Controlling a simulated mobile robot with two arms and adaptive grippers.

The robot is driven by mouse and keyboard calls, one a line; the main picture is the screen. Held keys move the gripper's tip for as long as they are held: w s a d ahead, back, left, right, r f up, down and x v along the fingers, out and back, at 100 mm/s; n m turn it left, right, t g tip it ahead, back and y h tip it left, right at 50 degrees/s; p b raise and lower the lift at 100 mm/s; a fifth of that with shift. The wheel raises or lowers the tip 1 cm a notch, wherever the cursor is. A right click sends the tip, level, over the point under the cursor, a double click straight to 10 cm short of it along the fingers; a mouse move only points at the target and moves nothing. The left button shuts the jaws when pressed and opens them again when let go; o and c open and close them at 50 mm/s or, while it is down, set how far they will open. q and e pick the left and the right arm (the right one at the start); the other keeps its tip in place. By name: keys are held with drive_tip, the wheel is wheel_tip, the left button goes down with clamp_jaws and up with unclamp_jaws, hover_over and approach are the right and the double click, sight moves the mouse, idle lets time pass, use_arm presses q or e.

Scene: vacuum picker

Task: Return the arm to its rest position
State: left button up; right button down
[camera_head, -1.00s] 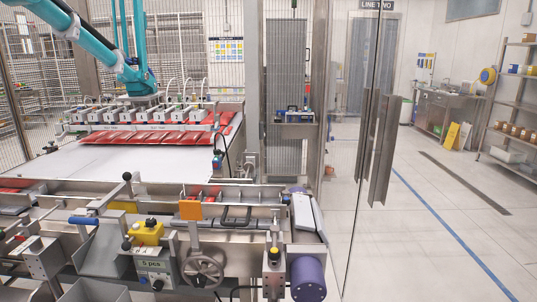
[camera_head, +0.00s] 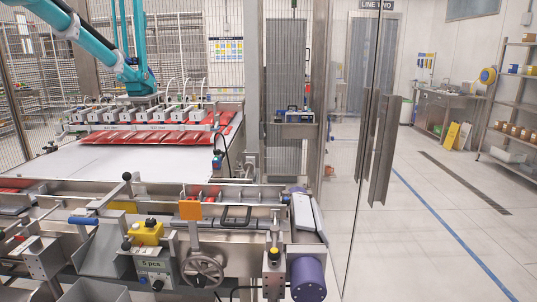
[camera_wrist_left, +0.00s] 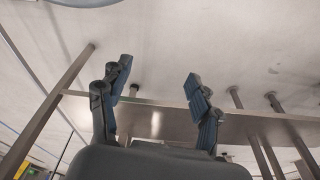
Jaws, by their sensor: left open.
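My left gripper (camera_wrist_left: 158,90) shows in the left wrist view, with its two fingers spread apart and nothing between them. Metal rails and a metal plate lie beyond the fingers against a pale surface. My left gripper and my arms are not in the head view. My right gripper is in neither view.
A machine with a handwheel (camera_head: 203,269), a yellow control box (camera_head: 147,233) and a purple motor (camera_head: 308,278) stands in front. Behind it, a teal picker arm (camera_head: 100,45) holds a row of suction cups over red packs (camera_head: 150,138). Open floor (camera_head: 420,240) lies right of the glass door.

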use_arm(q)
drive_tip(key=s+a+f+g, duration=0.1)
drive_tip(key=s+a+f, duration=0.2)
drive_tip(key=s+f, duration=1.1)
drive_tip(key=shift+s+f, duration=0.15)
drive_tip(key=shift+s, duration=0.85)
